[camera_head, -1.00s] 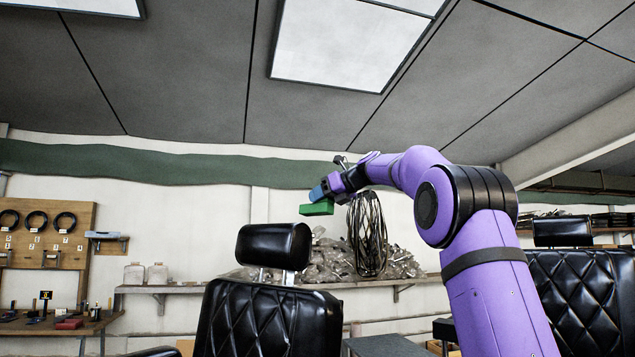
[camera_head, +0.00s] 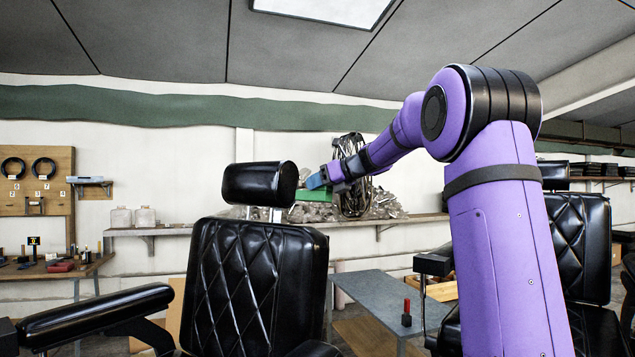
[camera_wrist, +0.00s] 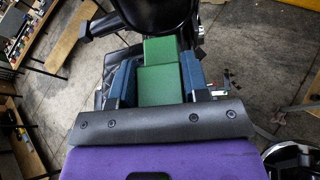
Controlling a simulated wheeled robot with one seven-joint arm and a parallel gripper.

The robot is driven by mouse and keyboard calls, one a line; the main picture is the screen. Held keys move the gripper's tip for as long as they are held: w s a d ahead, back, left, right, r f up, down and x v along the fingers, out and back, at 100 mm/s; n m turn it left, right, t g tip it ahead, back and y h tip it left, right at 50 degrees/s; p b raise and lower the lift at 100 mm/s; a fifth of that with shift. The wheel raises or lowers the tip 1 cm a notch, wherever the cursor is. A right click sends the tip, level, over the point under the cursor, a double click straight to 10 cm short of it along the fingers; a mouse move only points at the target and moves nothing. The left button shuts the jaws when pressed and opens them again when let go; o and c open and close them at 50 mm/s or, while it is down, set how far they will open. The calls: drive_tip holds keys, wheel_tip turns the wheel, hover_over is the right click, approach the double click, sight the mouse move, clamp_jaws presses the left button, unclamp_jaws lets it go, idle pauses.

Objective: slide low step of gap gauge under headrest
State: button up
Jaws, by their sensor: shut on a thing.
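The headrest (camera_head: 260,184) is a black padded roll on two metal posts above the black chair back (camera_head: 260,275). The gap gauge (camera_head: 312,195) is a green stepped block. My gripper (camera_head: 318,182) has blue fingers and is shut on the gauge, just right of the headrest at about its lower edge. In the wrist view, the gauge (camera_wrist: 160,84) sits between the fingers, with a step (camera_wrist: 160,47) pointing toward the headrest (camera_wrist: 155,14). The step's far end meets the headrest's edge in that view. I cannot tell whether it is under or touching.
A grey side table (camera_head: 385,298) with a small red-and-black item stands right of the chair. A wall shelf (camera_head: 385,222) with a wire basket and clear bags is behind. A workbench (camera_head: 55,268) stands at left. A second black chair (camera_head: 585,240) is at right.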

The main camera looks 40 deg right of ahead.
drive_tip(key=shift+f, duration=0.15)
drive_tip(key=shift+w+a+f, duration=0.1)
drive_tip(key=shift+a+f, duration=0.15)
drive_tip(key=shift+f, duration=0.75)
drive_tip(key=shift+w+a+f, duration=0.1)
drive_tip(key=shift+a+f, duration=0.1)
drive_tip(key=shift+f, duration=0.85)
drive_tip(key=shift+w+a+f, duration=0.1)
drive_tip(key=shift+a+f, duration=0.15)
drive_tip(key=shift+f, duration=0.75)
drive_tip(key=shift+w+a, duration=0.4)
drive_tip(key=shift+w, duration=0.55)
drive_tip(key=shift+w+a, duration=0.45)
drive_tip(key=shift+w, duration=0.55)
drive_tip(key=shift+w+a, duration=0.4)
drive_tip(key=shift+w, duration=0.55)
drive_tip(key=o, duration=1.1)
drive_tip(key=shift+s+d+r, duration=0.1)
drive_tip(key=shift+s+d, duration=0.4)
drive_tip(key=shift+s, duration=0.65)
drive_tip(key=shift+s+d, duration=0.45)
drive_tip(key=shift+s, duration=0.65)
drive_tip(key=shift+s+d+r, duration=0.1)
drive_tip(key=shift+s+d, duration=0.4)
drive_tip(key=shift+s, duration=0.65)
